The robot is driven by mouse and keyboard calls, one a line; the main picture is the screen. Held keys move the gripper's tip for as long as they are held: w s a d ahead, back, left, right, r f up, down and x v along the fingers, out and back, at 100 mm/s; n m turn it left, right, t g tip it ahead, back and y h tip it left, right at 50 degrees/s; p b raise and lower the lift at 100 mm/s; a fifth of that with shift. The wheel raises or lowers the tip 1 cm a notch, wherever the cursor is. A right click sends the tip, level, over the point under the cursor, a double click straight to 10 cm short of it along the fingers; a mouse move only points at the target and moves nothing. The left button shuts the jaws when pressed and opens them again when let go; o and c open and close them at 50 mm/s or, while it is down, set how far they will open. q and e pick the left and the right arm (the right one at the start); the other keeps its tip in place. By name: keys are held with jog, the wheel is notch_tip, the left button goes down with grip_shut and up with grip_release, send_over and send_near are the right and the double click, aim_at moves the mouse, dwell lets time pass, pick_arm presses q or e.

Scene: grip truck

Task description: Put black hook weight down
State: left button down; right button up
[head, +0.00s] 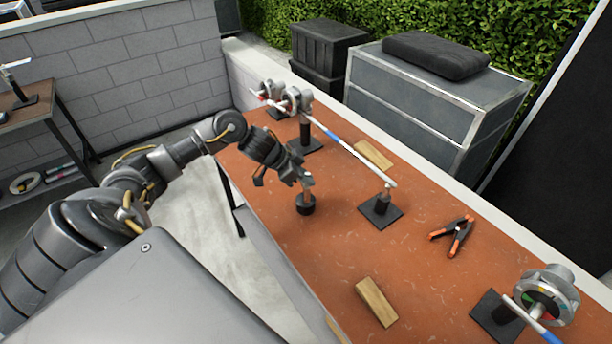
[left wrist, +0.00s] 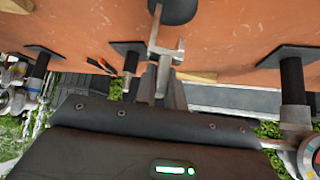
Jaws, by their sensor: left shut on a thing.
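The black hook weight (head: 306,204) is a small dark cylinder with a metal hook on top. My left gripper (head: 304,181) is shut on the hook, with the weight below it, over the brown table (head: 325,245) near its front edge. I cannot tell whether the weight's base touches the tabletop. In the left wrist view the weight (left wrist: 173,10) shows at the top edge, partly cut off, and the pale metal hook sits at the fingertips of the left gripper (left wrist: 166,52). My right gripper is in neither view.
A black stand (head: 381,209) holds one end of a white and blue rod (head: 340,143), right of the weight. An orange-tipped clamp (head: 454,236) and wooden blocks (head: 376,301) (head: 373,154) lie on the table. Another stand with a clamp head (head: 546,296) is at lower right. Tabletop before the weight is bare.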

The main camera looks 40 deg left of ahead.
pick_arm(q)
jog(key=c, duration=1.9)
grip_release()
jog(key=shift+f, duration=0.15)
jog(key=o, duration=0.4)
jog(key=shift+r, duration=0.25)
jog(key=shift+b+v, duration=1.2)
jog(key=shift+v, duration=4.8)
